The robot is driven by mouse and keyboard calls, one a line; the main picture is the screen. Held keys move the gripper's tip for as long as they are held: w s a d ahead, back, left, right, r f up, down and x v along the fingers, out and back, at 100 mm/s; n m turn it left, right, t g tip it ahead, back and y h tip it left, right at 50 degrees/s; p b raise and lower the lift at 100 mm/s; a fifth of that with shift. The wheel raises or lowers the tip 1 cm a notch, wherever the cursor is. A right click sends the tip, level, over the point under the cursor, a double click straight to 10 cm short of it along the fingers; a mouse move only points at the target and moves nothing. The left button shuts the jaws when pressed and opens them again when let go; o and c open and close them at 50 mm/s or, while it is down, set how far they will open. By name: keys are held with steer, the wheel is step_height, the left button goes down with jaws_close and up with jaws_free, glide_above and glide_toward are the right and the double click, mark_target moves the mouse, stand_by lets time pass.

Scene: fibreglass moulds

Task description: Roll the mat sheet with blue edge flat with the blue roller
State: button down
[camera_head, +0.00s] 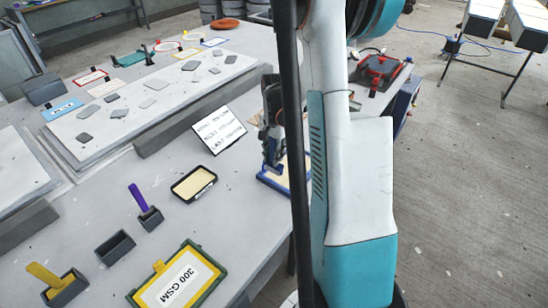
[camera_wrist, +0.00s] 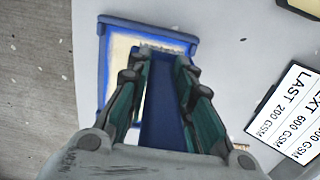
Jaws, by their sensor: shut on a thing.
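The cream mat sheet with blue edge (camera_wrist: 120,60) lies on the table under my gripper in the wrist view. In the head view, part of its blue edge (camera_head: 272,182) shows beside my arm, which hides the rest. My gripper (camera_wrist: 163,75) points down over the sheet, its fingers shut on the blue roller (camera_wrist: 162,115). A grey, rough strip, perhaps the roller's head, shows beyond the fingertips near the sheet's far edge. I cannot tell whether it touches the sheet. My gripper (camera_head: 273,160) also shows in the head view, left of my arm.
A lettered card (camera_head: 218,130) stands left of the gripper. A dark-rimmed cream tray (camera_head: 193,184), a purple-handled tool (camera_head: 138,198), an empty grey holder (camera_head: 115,248), a yellow-handled tool (camera_head: 43,275) and a 300 GSM piece (camera_head: 178,280) occupy the nearer table. Clear tabletop lies between them.

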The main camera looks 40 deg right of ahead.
mark_target(274, 144)
steer(key=shift+r+p, duration=1.15)
steer(key=shift+r, duration=1.1)
